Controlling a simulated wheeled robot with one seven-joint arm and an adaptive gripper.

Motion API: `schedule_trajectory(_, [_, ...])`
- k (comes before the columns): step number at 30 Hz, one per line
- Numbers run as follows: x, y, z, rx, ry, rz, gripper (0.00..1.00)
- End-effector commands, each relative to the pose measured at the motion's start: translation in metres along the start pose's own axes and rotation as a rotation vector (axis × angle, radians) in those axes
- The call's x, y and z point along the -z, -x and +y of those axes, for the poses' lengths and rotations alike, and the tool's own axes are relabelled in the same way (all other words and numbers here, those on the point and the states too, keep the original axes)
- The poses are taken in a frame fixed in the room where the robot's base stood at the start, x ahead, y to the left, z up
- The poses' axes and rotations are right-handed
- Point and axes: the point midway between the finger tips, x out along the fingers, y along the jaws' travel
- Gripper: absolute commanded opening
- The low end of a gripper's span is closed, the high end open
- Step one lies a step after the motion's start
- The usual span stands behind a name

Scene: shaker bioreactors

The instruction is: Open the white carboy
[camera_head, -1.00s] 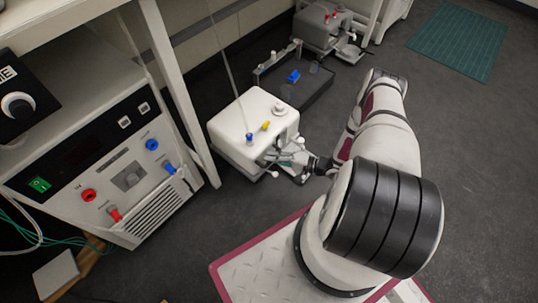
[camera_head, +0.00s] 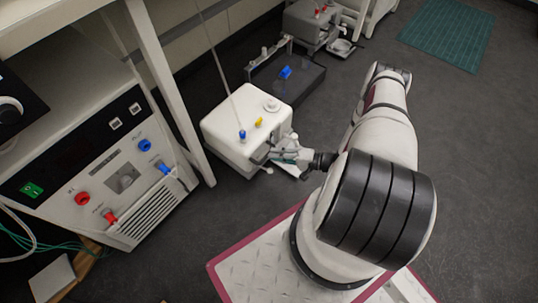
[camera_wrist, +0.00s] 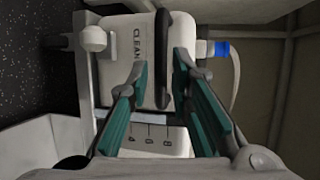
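In the wrist view the carboy (camera_wrist: 122,50) fills the middle and bears the word "CLEAN" and a number scale. A black handle-like bar (camera_wrist: 163,60) crosses it between my fingers. My gripper (camera_wrist: 158,82) is open, its teal fingers apart on either side of this bar. In the head view my gripper (camera_head: 285,155) is at the carboy's near right side. Whether the fingers touch anything cannot be told.
A dark tank (camera_head: 300,92) with a blue fitting stands behind the carboy, and a grey unit (camera_head: 308,25) farther back. A control box (camera_head: 95,170) and bench leg (camera_head: 170,95) stand at left. The floor at right is clear, with a green mat (camera_head: 447,35).

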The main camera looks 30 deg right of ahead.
Motion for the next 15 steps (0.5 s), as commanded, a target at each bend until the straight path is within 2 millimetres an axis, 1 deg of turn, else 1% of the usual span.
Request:
schedule_trajectory(1, [0.001, 0.012, 0.000, -0.001, -0.001, 0.005, 0.20])
schedule_trajectory(6, [0.001, 0.046, 0.000, 0.000, 0.000, 0.005, 0.20])
schedule_trajectory(10, [0.000, 0.066, 0.001, -0.001, -0.001, 0.003, 0.20])
schedule_trajectory(15, [0.000, 0.080, 0.000, 0.000, 0.000, 0.001, 0.20])
